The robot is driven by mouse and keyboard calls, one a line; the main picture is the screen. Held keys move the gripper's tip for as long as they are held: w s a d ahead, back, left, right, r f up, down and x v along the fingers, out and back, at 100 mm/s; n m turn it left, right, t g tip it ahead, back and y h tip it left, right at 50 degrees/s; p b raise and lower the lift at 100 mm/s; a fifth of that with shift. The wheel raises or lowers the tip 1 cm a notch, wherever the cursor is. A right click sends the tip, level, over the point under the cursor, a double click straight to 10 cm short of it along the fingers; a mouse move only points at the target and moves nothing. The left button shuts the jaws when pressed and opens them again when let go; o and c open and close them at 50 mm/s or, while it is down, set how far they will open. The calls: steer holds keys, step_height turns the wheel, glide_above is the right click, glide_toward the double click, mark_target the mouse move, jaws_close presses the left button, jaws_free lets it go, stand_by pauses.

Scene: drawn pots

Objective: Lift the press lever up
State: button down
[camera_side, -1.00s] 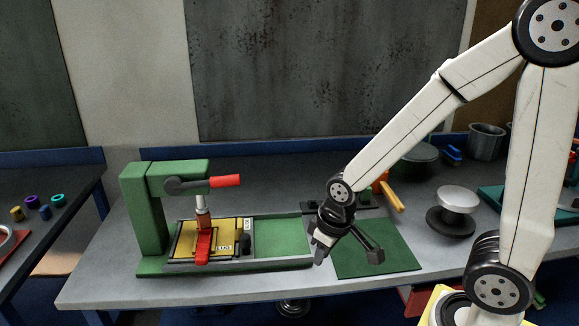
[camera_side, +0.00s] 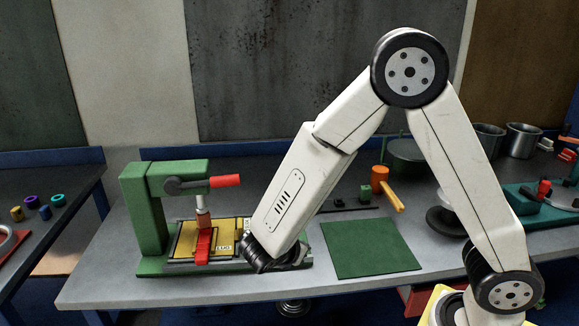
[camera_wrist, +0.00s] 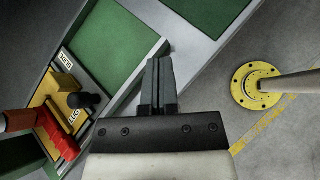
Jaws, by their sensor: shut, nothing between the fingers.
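The press is a green C-shaped frame (camera_side: 145,205) at the left of the table in the side view. Its lever (camera_side: 205,183) is a dark arm with a red grip (camera_side: 226,181), standing out to the right and about level. Below it, a ram (camera_side: 203,212) comes down over a yellow plate (camera_side: 184,240) with a red clamp (camera_side: 204,243). In the wrist view, my gripper (camera_wrist: 159,68) is shut with its fingers together and nothing between them, over the table's front edge. The wrist view shows the red clamp (camera_wrist: 50,135) at left.
A green mat (camera_side: 370,248) lies bare right of my forearm. An orange-handled mallet (camera_side: 388,188), a dark round pan (camera_side: 405,154) and metal pots (camera_side: 522,140) stand behind. The space above the lever is free.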

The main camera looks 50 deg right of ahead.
mark_target(205, 183)
steer(key=w+a+r+n+t+h, duration=0.3)
steer(key=w+a+n+t, duration=0.65)
steer(key=a+t, duration=0.25)
steer(key=w+d+r, duration=0.4)
steer(key=w+d, duration=0.3)
steer(key=shift+d+r+n, duration=0.3)
steer(key=shift+r+n, duration=0.1)
steer(key=shift+n, duration=0.05)
